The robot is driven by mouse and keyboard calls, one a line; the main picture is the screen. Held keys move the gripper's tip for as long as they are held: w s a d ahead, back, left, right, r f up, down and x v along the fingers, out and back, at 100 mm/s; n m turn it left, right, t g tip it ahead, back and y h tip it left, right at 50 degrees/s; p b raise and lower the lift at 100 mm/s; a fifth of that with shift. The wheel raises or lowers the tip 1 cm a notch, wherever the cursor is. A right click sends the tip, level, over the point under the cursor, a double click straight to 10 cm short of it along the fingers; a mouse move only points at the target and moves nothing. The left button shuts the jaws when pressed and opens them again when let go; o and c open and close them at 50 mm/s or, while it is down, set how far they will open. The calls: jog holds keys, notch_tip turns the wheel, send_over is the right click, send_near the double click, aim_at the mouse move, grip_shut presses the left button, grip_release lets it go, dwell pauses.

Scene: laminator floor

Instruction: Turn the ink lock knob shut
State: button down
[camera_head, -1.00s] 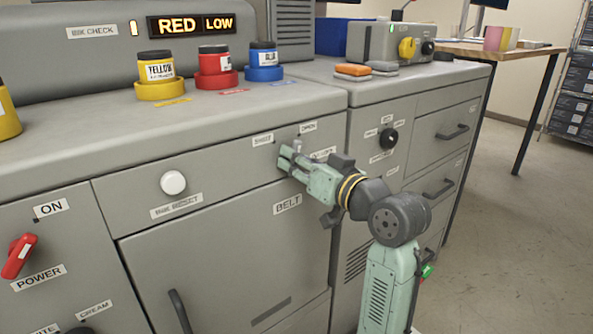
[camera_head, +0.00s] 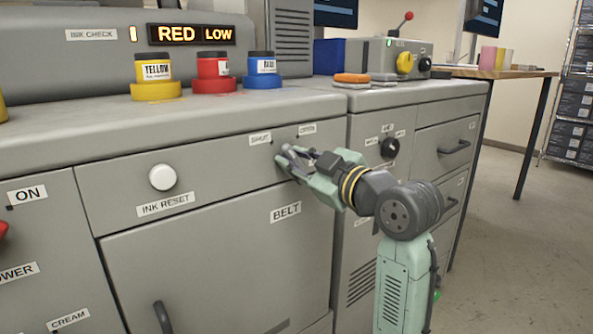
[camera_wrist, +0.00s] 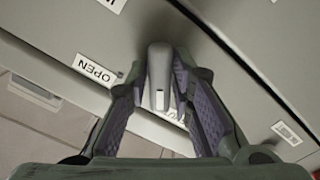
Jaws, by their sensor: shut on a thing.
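My gripper (camera_head: 287,158) is at the front panel below the SHUT label (camera_head: 260,139) and OPEN label (camera_head: 307,129). My gripper (camera_wrist: 160,90) is shut on the knob, with a purple-lined finger on each side. The OPEN label also shows in the wrist view (camera_wrist: 95,70), left of the knob. In the head view the fingers largely cover the knob, so its exact angle is hard to tell.
A white ink reset knob (camera_head: 163,177) sticks out to the left on the same panel. A black knob (camera_head: 390,147) is on the cabinet to the right. Yellow (camera_head: 155,90), red (camera_head: 214,84) and blue (camera_head: 262,80) ink pots stand on the top. Open floor lies to the right.

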jog(key=shift+n+b, duration=0.4)
jog(key=shift+n, duration=0.4)
jog(key=c, duration=1.4)
grip_release()
jog(key=shift+d, duration=0.1)
jog(key=v, duration=1.2)
